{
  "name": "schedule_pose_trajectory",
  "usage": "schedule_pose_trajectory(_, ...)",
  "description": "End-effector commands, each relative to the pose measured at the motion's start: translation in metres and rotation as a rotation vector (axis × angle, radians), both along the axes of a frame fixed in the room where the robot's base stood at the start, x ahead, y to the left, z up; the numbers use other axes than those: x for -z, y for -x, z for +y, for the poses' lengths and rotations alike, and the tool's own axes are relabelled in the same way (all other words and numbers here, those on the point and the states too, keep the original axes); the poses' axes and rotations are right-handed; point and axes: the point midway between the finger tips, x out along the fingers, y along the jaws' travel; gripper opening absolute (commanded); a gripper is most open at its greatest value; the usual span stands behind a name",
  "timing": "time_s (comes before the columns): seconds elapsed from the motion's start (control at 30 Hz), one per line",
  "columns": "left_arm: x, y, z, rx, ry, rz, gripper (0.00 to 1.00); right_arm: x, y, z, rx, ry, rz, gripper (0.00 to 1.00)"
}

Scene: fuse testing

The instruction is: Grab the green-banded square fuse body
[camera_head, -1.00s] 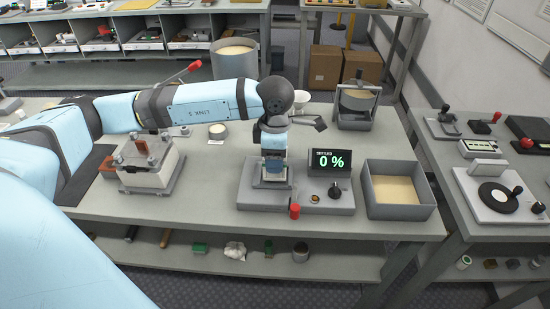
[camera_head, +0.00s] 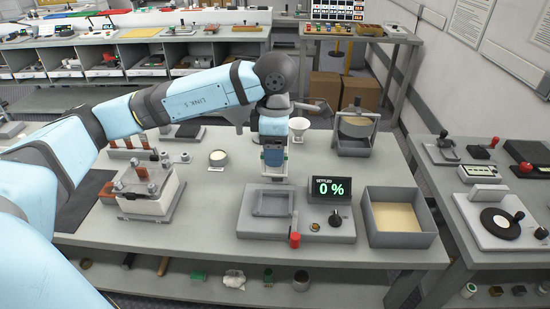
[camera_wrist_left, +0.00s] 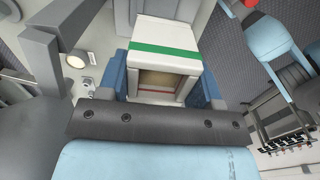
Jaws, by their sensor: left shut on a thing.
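My left gripper (camera_head: 273,158) is shut on the green-banded square fuse body and holds it above the settling station (camera_head: 262,222). In the left wrist view the fuse body (camera_wrist_left: 166,38) is a white square block with a green band across its face, between the blue fingers. An opening in its lower side shows a tan interior and a thin red line. In the head view the gripper mostly hides the fuse body. The station's square cradle (camera_head: 272,203) is empty, and its display (camera_head: 332,189) reads "SETTLED 0 %". My right gripper is not in view.
A grey bin of sand (camera_head: 395,216) stands right of the station. A clamp fixture (camera_head: 148,193) stands to the left. The bench front is clear.

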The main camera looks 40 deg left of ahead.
Motion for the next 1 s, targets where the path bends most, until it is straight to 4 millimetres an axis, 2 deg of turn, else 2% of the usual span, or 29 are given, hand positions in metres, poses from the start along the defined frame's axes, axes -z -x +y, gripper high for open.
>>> schedule_pose_trajectory(0.1, -0.015, -0.001, 0.000, 0.000, 0.002, -0.005, 0.23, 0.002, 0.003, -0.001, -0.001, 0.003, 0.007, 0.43)
schedule_pose_trajectory(0.5, -0.051, 0.000, 0.000, 0.001, 0.002, -0.003, 0.23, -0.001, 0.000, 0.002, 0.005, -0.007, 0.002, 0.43)
schedule_pose_trajectory(1.0, -0.075, 0.000, 0.000, 0.001, 0.000, -0.002, 0.23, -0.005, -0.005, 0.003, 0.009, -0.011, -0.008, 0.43)
